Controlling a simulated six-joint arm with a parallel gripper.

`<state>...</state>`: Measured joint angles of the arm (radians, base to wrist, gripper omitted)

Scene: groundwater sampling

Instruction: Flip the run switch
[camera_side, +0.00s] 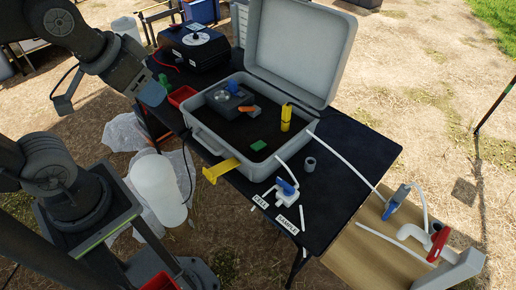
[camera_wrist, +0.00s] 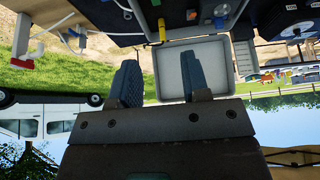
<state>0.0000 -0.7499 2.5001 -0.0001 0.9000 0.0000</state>
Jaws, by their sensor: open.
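An open grey case (camera_side: 196,128) stands on the black table, its lid raised at the back. Inside it is a dark control box (camera_side: 224,99) with a round dial and blue parts. An orange piece (camera_side: 249,111) lies against the box's front right. I cannot make out which part is the run switch. My gripper (camera_side: 152,92) is in the air to the left of the case, apart from it. In the upside-down wrist view, its two blue-grey fingers (camera_wrist: 161,80) are spread with nothing between them. The case lid (camera_wrist: 177,72) shows behind them.
A yellow cylinder (camera_side: 286,118) and a green piece (camera_side: 258,145) are in the case. A black unit (camera_side: 195,50) and a red tray (camera_side: 181,96) are behind and left. Tubing, a blue valve (camera_side: 287,187) and a grey ring (camera_side: 310,164) are at the table's right.

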